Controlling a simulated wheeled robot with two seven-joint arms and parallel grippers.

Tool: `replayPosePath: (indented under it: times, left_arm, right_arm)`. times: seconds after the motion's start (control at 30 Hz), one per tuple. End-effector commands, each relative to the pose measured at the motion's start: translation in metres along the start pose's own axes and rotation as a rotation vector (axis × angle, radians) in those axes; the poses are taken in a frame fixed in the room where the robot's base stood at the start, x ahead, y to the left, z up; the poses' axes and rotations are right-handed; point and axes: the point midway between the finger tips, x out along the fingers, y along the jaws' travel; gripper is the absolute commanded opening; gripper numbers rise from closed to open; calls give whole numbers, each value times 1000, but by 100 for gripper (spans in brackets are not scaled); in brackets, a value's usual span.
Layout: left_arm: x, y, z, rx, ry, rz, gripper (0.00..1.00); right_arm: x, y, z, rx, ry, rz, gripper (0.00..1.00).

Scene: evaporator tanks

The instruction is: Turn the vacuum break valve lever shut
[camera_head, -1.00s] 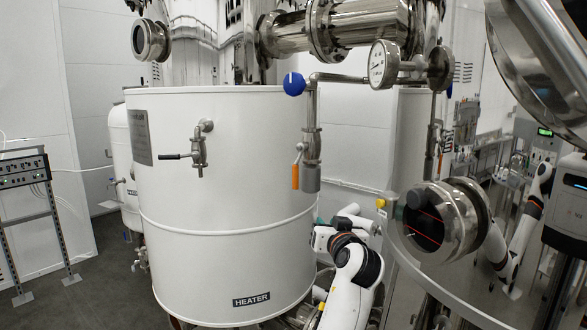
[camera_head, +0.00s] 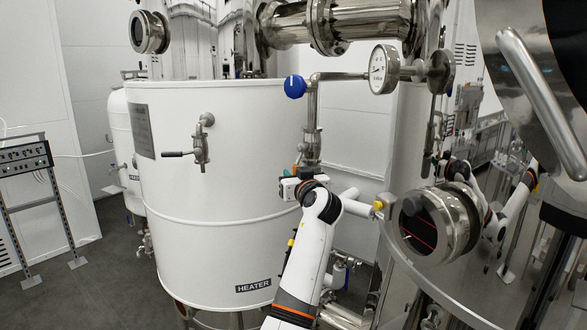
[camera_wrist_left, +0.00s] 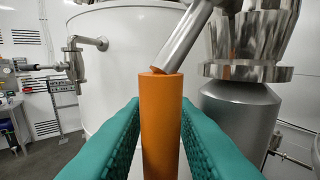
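The vacuum break valve lever has an orange grip (camera_wrist_left: 161,125) on a bare metal arm (camera_wrist_left: 185,38) in the left wrist view. The steel valve body (camera_head: 312,148) stands below the blue knob in the head view. My left gripper (camera_head: 297,172) is at the lever, by the right side of the heater tank, and hides most of the grip there. Its teal fingers stand on both sides of the grip and look open around it, with little room beside it. Firm contact is not visible. My right gripper (camera_head: 440,160) is far right, small and partly hidden.
The white heater tank (camera_head: 215,235) fills the left, with a black-handled tap (camera_head: 200,150) on its wall. A blue knob (camera_head: 295,86) and a pressure gauge (camera_head: 379,71) sit above the valve. A round sight glass (camera_head: 425,225) stands to the right of my left arm.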

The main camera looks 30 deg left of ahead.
Motion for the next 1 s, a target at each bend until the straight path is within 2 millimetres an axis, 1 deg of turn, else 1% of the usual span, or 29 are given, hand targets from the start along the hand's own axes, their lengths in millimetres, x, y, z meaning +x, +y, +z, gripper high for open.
replayPosePath:
  times: [0.1,0.33,0.37,0.4,0.5,0.77,0.87,1.0]
  left_arm:
    - [5,0,0,0,1,1,24]
    - [6,0,-1,-1,0,0,24]
    - [6,0,-1,-1,0,0,22]
    - [6,0,-1,-1,0,0,16]
    - [6,0,-1,-1,0,0,0]
    - [6,0,-1,1,-1,0,0]
    - [6,1,-3,7,-11,0,0]
    - [9,3,-5,30,-48,0,0]
  right_arm:
    - [-3,0,1,0,-1,0,33]
    - [-2,-3,0,-1,-1,-3,33]
    - [-2,-3,0,-1,0,-4,33]
    - [-2,-4,0,-1,0,-5,33]
    - [-2,-6,0,-2,0,-7,33]
    - [-1,-7,-1,-1,0,-9,33]
    - [4,-7,-1,0,0,-9,33]
    - [20,-7,-3,0,1,-9,33]
